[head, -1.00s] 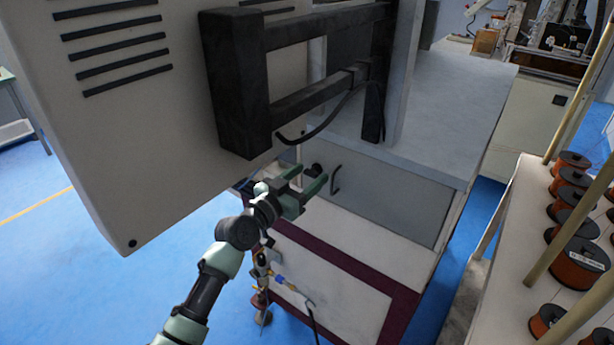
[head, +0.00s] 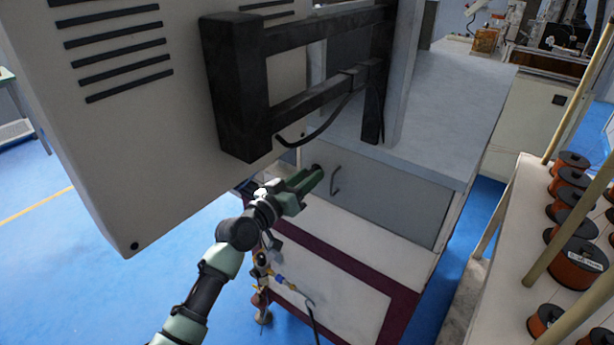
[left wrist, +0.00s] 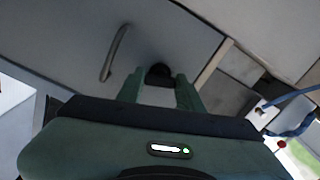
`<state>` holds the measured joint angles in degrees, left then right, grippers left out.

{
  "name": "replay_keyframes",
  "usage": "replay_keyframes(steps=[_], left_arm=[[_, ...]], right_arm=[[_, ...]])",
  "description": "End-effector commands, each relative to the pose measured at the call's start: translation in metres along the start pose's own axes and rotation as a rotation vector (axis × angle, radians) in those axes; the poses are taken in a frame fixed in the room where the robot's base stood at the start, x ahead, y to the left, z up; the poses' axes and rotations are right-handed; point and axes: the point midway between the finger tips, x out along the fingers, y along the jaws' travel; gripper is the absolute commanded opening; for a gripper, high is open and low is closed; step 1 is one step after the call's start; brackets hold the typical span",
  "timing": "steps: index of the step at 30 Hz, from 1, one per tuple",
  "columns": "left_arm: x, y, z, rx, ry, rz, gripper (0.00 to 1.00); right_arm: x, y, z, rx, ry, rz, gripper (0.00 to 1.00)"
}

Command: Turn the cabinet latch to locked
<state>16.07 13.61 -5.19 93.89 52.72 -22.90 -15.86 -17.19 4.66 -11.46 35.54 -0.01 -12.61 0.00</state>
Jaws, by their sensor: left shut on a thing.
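The cabinet (head: 385,203) has a grey door with a curved dark handle (head: 335,181). The latch is a small dark round knob (head: 317,168) left of that handle, largely hidden by my gripper in the head view. My left gripper (head: 311,179), with green fingers, is at the latch and shut on it. In the left wrist view the dark knob (left wrist: 159,73) sits between the two green fingertips, and the handle (left wrist: 115,52) is to its left. The latch's turned position cannot be made out. My right gripper is not in view.
A large pale box with vent slots (head: 150,130) and a black bracket (head: 235,90) hang close above my left arm. A bench (head: 500,270) with several copper wire spools stands at the right. Blue floor (head: 60,260) is clear at the left.

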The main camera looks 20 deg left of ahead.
Motion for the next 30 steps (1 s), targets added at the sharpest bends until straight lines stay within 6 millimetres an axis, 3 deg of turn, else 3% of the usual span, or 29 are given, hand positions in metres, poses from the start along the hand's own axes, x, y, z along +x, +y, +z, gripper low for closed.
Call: replay_keyframes(steps=[30], left_arm=[[0.000, 0.000, -0.001, -0.954, 0.000, -0.001, 0.00]], right_arm=[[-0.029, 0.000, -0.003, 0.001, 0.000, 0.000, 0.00]])
